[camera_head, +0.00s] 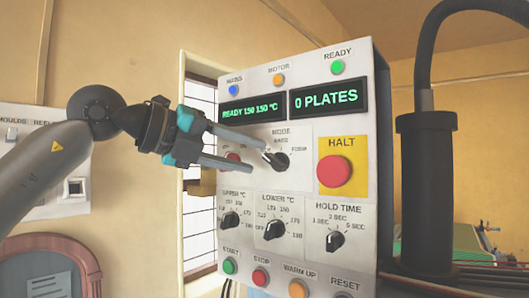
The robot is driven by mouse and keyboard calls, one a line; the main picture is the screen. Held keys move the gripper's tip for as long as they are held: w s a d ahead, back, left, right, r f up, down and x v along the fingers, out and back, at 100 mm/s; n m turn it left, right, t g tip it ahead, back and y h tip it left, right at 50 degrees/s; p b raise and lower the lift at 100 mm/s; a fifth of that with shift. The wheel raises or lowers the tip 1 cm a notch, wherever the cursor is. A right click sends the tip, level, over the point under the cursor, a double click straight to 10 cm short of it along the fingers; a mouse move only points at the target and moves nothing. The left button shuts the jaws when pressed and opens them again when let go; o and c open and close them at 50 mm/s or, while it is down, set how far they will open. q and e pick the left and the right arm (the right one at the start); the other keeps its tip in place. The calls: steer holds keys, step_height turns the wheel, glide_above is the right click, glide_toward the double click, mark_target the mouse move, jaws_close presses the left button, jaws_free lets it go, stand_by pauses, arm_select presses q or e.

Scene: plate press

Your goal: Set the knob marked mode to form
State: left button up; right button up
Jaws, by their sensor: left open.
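The mode knob (281,162) is a small black knob on the white control panel (300,203), under the label MODE. The word FORM stands at its upper right, and another label above it is too small to read surely. My left gripper (262,156) reaches in from the left with its two pale fingers apart. The fingertips are at the left side of the knob, one higher and one lower. I cannot tell whether they touch it. The knob's pointer is partly hidden and its setting is unclear. My right gripper is not in view.
A red HALT button (334,171) on a yellow plate is right of the knob. A red button (232,157) is partly behind my fingers. Three knobs, including hold time (335,241), sit below. The display (251,108) reads READY 150 150 °C. A dark column (427,190) stands right.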

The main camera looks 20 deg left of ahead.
mark_target(268, 160)
arm_select(q)
steer(key=shift+p+x, duration=0.4)
steer(key=shift+x, duration=1.7)
steer(key=shift+c, duration=0.3)
jaws_close()
